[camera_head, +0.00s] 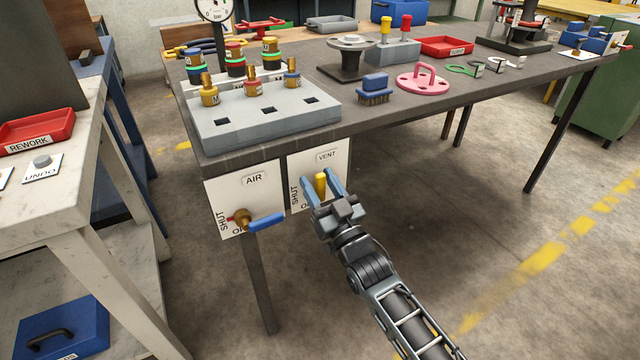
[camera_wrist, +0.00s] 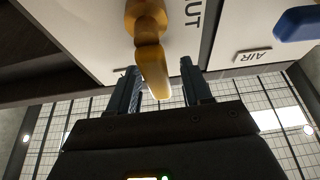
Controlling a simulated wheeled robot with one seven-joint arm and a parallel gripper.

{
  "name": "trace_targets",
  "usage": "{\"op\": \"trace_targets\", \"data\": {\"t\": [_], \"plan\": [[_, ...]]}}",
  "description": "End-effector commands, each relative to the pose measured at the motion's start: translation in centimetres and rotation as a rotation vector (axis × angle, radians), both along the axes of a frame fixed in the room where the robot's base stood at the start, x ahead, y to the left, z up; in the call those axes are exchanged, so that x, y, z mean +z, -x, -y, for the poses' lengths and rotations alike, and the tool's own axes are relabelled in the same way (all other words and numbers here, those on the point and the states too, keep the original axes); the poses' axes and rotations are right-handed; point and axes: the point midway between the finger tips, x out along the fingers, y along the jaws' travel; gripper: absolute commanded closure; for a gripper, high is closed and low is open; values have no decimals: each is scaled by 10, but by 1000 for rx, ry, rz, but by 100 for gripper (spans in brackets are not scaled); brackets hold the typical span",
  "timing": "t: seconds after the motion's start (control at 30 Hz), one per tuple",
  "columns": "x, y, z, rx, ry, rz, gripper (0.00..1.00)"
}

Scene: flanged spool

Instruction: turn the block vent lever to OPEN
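The white VENT panel (camera_head: 327,157) hangs below the front edge of the workbench. Its vent lever (camera_head: 321,184) has a yellow handle. SHUT reads along the panel's left side; the OPEN mark is mostly hidden behind my gripper. My gripper (camera_head: 321,182) is at the panel, with one blue-grey finger on each side of the handle. In the wrist view the yellow lever (camera_wrist: 152,65) reaches from its round hub into the space between the fingertips (camera_wrist: 163,78). The fingers are apart, with a clear gap on the right; contact on the left cannot be told.
The AIR panel (camera_head: 236,196) is just left, its blue-handled lever (camera_head: 265,222) sticking out right, near my gripper. A bench leg (camera_head: 258,290) stands below. The grey block with brass fittings (camera_head: 265,125) sits on the bench above. The floor to the right is free.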

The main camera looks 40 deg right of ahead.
Motion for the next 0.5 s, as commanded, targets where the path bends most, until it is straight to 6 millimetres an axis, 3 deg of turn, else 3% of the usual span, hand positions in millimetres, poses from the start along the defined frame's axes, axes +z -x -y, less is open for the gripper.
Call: {"op": "trace_targets", "data": {"t": [0.27,0.5], "plan": [[-2,5,-1,-1,-1,1,51],[-17,39,-11,0,-1,-1,51]]}}
